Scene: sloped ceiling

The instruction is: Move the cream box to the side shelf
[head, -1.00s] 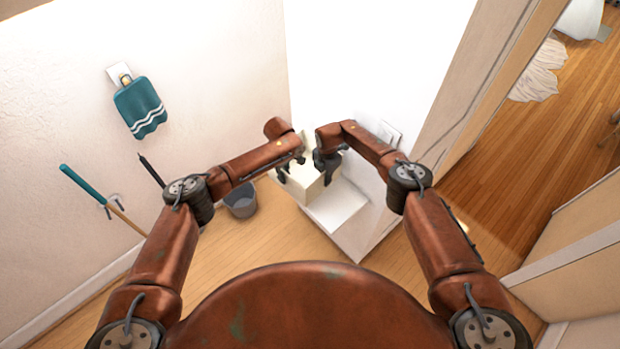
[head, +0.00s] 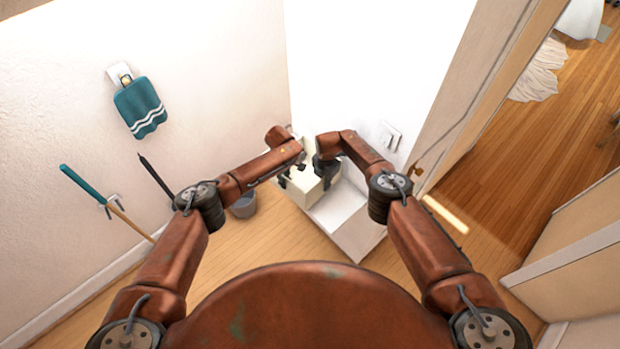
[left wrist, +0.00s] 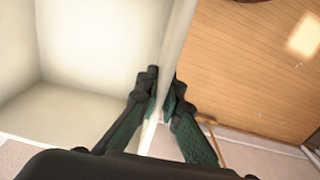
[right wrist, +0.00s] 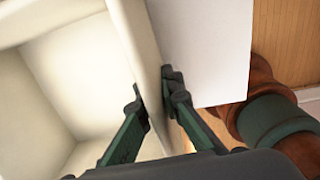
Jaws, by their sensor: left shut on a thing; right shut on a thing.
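The cream box (head: 306,196) is open-topped and hangs between my two grippers at the near left edge of a white ledge (head: 341,208), perhaps the side shelf. My left gripper (head: 284,181) is shut on the box's left wall, and the left wrist view shows that wall between its fingers (left wrist: 164,88). My right gripper (head: 327,172) is shut on another wall of the box, with its fingers on both sides of it in the right wrist view (right wrist: 153,88). The box looks empty inside (right wrist: 85,85). I cannot tell whether its underside touches the ledge.
A grey bucket (head: 243,206) stands on the wooden floor left of the box. A white wall rises behind the ledge. Open floor (head: 500,165) lies beyond the doorway at right.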

